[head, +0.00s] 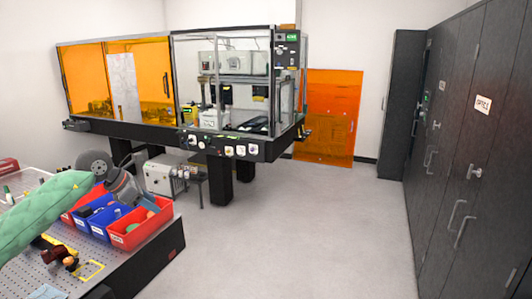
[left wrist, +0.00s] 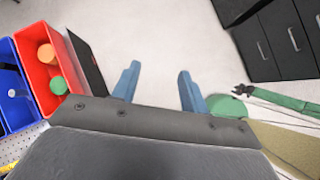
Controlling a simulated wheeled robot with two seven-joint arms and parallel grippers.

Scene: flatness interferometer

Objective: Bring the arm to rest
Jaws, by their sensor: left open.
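My left arm comes in from the left in a green sleeve over the optical table (head: 150,262). Its grey wrist and left gripper (head: 146,203) are beside and above the blue and red bins in the head view. In the left wrist view the two blue fingers of the left gripper (left wrist: 158,78) stand apart with nothing between them, and bare floor shows beyond. A green arm, which appears to be my right one, is at the right of that view. Its dark end (left wrist: 240,90) is too small to read.
A red bin (head: 130,236) and a blue bin (head: 97,226) with small parts stand by the table edge. The interferometer enclosure (head: 220,135) stands at the back, beside an orange panel (head: 332,110). Dark cabinets (head: 470,180) line the right wall. The floor (head: 300,225) between is clear.

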